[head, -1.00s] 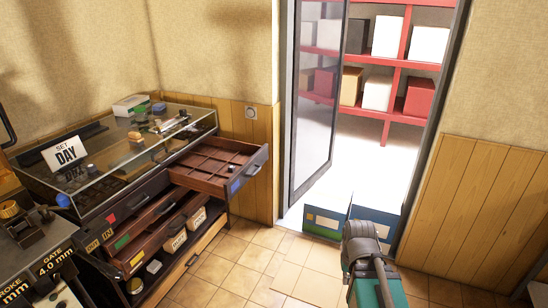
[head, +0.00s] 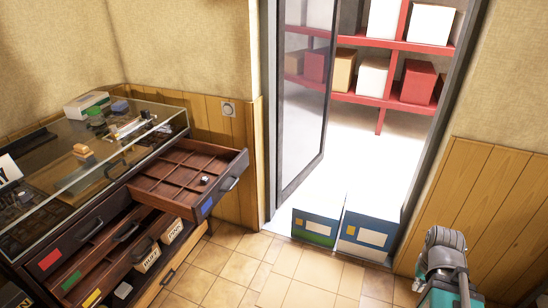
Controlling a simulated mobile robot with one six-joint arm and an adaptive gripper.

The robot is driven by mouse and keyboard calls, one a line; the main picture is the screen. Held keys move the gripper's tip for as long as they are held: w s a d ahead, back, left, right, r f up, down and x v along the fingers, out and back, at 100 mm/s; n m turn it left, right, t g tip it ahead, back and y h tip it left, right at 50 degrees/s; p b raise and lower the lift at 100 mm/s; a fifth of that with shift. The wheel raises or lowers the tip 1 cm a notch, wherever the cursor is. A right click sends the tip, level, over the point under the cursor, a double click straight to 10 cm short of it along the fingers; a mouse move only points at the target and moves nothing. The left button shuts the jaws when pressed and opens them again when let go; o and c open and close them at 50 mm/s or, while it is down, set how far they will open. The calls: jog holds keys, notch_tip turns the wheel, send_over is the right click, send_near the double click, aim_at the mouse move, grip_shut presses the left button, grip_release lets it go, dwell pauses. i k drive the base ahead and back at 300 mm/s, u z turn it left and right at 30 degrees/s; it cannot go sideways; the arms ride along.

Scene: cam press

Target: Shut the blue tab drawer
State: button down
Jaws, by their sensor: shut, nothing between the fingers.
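The blue tab drawer (head: 160,186) is pulled well out from the right end of the glass-topped cabinet (head: 22,250). It is a dark wooden drawer divided into compartments, with its blue tab (head: 207,205) and a dark handle (head: 229,184) on the front face. A small dark-and-white item (head: 204,180) lies inside near the front. A teal and grey part of my arm shows at the lower right, well apart from the drawer. My gripper's fingers are not in view.
Below are drawers with red (head: 50,258), green (head: 70,280) and yellow (head: 91,298) tabs. Two boxes, green-blue (head: 314,226) and blue (head: 365,236), stand on the floor at the doorway. The glass door (head: 303,110) stands open. Tiled floor (head: 240,268) before the cabinet is clear.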

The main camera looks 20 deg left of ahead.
aim_at(170, 184)
jog(key=u, duration=0.1)
jog(key=i, duration=1.1)
jog(key=u, duration=0.75)
